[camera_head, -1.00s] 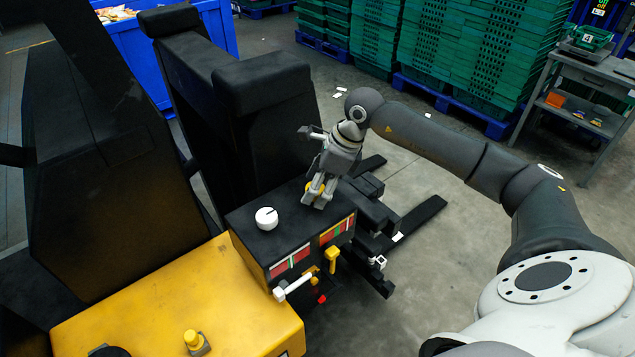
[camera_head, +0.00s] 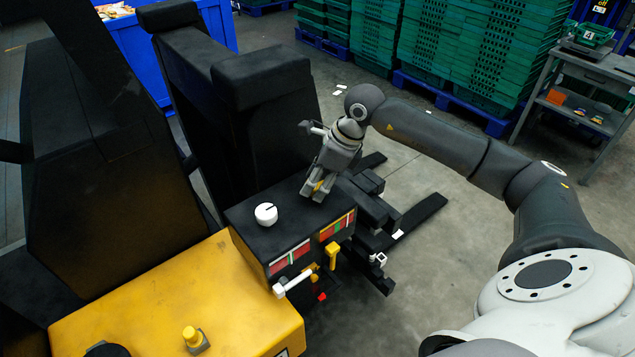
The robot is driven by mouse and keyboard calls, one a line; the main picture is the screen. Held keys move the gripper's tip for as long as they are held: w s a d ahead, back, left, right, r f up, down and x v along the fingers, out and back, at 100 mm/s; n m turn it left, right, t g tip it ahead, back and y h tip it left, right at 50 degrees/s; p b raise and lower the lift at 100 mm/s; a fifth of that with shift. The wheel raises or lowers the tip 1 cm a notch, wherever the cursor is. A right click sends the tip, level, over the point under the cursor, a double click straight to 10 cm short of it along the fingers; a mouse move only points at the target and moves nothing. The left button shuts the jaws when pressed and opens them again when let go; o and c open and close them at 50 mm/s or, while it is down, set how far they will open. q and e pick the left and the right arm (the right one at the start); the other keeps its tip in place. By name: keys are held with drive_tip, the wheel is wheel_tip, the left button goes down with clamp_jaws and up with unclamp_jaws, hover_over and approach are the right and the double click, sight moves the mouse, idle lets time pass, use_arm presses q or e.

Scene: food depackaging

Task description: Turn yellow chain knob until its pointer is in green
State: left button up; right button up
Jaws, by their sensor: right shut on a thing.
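The yellow chain knob (camera_head: 318,186) sits on top of the black control box (camera_head: 250,232), on its right part. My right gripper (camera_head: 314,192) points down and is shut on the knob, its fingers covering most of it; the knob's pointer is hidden. A white knob (camera_head: 266,214) with a dark pointer line stands on the box to the left. The box front has two gauges with red and green bands, a left gauge (camera_head: 289,258) and a right gauge (camera_head: 337,227) with a yellow edge. The right gauge's reading is too small to tell. My left gripper is out of view.
A white lever (camera_head: 293,284) and a yellow lever (camera_head: 332,256) stick out below the gauges. The box joins a yellow machine body (camera_head: 190,300) with a yellow button (camera_head: 192,337). Black upright parts rise behind. Stacked green crates (camera_head: 470,50) and a grey cart (camera_head: 590,75) stand farther back.

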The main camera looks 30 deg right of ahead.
drive_tip(key=m+b, duration=0.1)
drive_tip(key=m, duration=0.1)
drive_tip(key=m+h+b, duration=0.1)
drive_tip(key=m+b, duration=0.1)
drive_tip(key=shift+a+f+t, duration=0.15)
drive_tip(key=shift+f+t, duration=0.05)
drive_tip(key=shift+t, duration=0.2)
drive_tip(key=m+h+b, duration=0.2)
drive_tip(key=m+b, duration=0.1)
drive_tip(key=m, duration=0.1)
drive_tip(key=shift+a+r+m, duration=0.1)
drive_tip(key=shift+m, duration=0.3)
drive_tip(key=m+h+b, duration=0.2)
drive_tip(key=m, duration=0.2)
drive_tip(key=shift+a+m, duration=0.1)
drive_tip(key=shift+m, duration=0.2)
drive_tip(key=shift+r+m+h, duration=0.15)
drive_tip(key=shift+m+h, duration=0.15)
drive_tip(key=shift+m, duration=0.6)
drive_tip(key=shift+m+g, duration=0.3)
drive_tip(key=shift+m, duration=0.2)
drive_tip(key=shift+r+m+g+h+p, duration=0.15)
drive_tip(key=shift+m+g+h+p, duration=0.25)
drive_tip(key=shift+m, duration=0.4)
drive_tip(key=shift+a+m+p, duration=0.1)
drive_tip(key=shift+m+p, duration=0.75)
drive_tip(key=shift+m, duration=0.05)
drive_tip(key=shift+w+m+g+h+p, duration=0.15)
drive_tip(key=shift+m+g+h+p, duration=0.4)
drive_tip(key=shift+m+p, duration=1)
